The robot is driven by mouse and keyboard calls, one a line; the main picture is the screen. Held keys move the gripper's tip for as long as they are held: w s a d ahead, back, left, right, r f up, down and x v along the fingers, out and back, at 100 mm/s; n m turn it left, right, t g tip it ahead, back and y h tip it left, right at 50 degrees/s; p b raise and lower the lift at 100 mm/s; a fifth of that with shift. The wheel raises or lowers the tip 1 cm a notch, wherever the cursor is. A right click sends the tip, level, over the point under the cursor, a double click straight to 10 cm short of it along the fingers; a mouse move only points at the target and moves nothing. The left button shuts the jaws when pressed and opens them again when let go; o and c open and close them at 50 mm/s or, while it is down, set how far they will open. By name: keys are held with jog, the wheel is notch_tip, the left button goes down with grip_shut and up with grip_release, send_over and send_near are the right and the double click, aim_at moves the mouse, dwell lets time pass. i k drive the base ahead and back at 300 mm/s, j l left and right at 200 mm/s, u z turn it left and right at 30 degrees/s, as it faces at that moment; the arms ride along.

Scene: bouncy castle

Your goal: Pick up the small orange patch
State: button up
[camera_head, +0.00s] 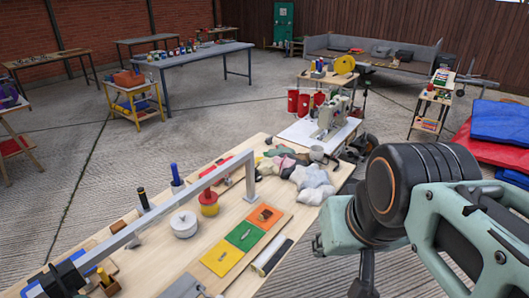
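An orange square patch (256,222) lies flat on the wooden worktable (150,262). It is at the far right end of a row with a green patch (236,243) and a yellow patch (211,262). A small brownish piece (265,215) lies on the orange patch, too small to make out. Similar small marks show on the other two. My arm's teal and black links fill the right side, to the right of the patches and apart from them. I cannot make out my gripper's fingers.
A grey metal bar (190,188) on an upright spans above the table, left of the patches. A white pot (184,224), a red and yellow container (209,203) and a dark-and-white roll (271,256) stand or lie nearby. Crumpled cloth (310,176) and a sewing machine (333,115) are beyond.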

aim_at(266, 214)
jog(key=i+z, duration=0.25)
jog(key=i, duration=0.2)
jog(key=i+j+z, duration=0.1)
jog(key=i+z, duration=0.2)
jog(key=i+j, duration=0.1)
